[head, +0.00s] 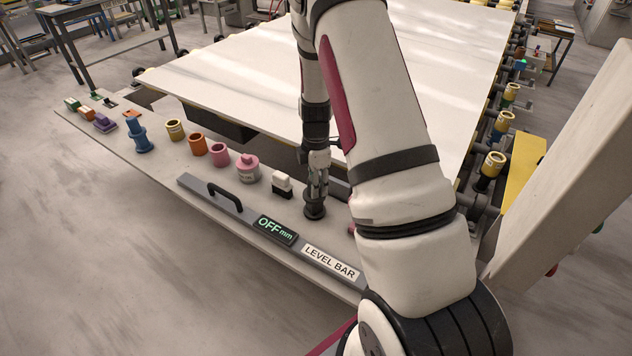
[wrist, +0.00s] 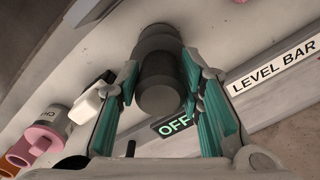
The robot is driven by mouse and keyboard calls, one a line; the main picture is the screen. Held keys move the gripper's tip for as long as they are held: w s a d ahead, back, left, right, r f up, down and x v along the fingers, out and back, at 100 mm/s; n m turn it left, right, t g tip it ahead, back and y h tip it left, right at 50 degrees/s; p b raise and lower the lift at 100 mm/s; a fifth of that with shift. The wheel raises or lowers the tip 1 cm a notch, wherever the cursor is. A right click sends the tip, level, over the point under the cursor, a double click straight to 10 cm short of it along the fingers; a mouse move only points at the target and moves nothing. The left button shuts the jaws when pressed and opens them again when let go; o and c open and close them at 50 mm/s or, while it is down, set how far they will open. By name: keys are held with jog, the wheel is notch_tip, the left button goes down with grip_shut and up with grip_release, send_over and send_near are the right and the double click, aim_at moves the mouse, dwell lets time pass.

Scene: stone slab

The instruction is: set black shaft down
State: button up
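The black shaft (wrist: 160,68) is a dark, stepped cylinder between my gripper's teal-padded fingers (wrist: 160,80) in the wrist view. The fingertips appear to press on it from both sides. In the head view my gripper (head: 318,188) points down, with the shaft (head: 314,211) upright beneath it. The shaft's lower end appears to meet the surface of the pale bench (head: 160,165), behind the level bar (head: 262,226). The fingers hide the shaft's upper part in the head view.
A white-and-black block (head: 282,184) stands just left of the shaft, with a pink lidded pot (head: 247,168) beyond it. Pink (head: 220,154), orange (head: 198,144) and yellow (head: 175,130) rings continue leftward. A large pale slab (head: 240,80) lies behind. My arm hides the bench's right part.

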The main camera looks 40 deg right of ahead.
jog(key=shift+o, duration=1)
jog(key=s+a+r+m+t, duration=0.1)
jog(key=a+r, duration=0.1)
jog(key=r, duration=0.8)
jog(key=s+a+r+m, duration=0.1)
jog(key=a+r+m, duration=0.15)
jog(key=r, duration=0.75)
jog(key=s+a+r+m+t, duration=0.2)
jog(key=s+a+r+m, duration=0.4)
jog(key=s+a+r, duration=0.55)
jog(key=s+a+m+t, duration=0.1)
jog(key=s+a+m, duration=0.2)
jog(key=s, duration=0.7)
jog(key=shift+a+r+m+t+b, duration=0.25)
jog(key=shift+r+m+t+b, duration=0.15)
jog(key=shift+m, duration=0.65)
